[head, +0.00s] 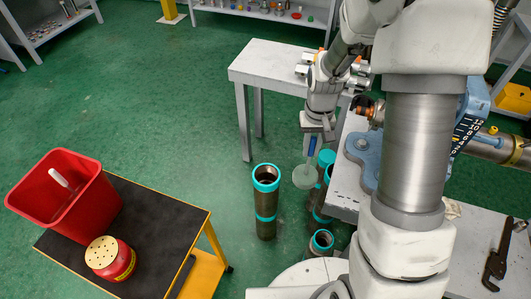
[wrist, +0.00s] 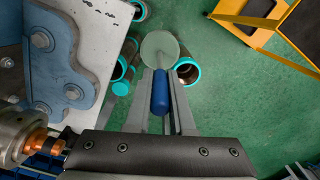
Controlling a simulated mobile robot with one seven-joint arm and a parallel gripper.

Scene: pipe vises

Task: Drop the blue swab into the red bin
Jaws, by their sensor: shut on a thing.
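My gripper (head: 312,150) points down over the floor beside the metal workbench, shut on the blue swab. The swab's blue handle (wrist: 160,92) lies between the two fingers in the wrist view. Its round, pale grey-green head (wrist: 159,48) sticks out past the fingertips; this head also shows below the gripper in the head view (head: 305,177). The red bin (head: 88,212) stands open at the far left on a dark-topped cart, well away from my gripper. A white-handled item (head: 60,179) shows inside the bin.
The black-topped yellow cart (head: 150,225) also bears a red can with a perforated yellow lid (head: 109,258). Several pipes with teal ends (head: 266,205) stand on the floor near my gripper. A blue vise (wrist: 60,60) sits on the bench. Green floor is free between pipes and cart.

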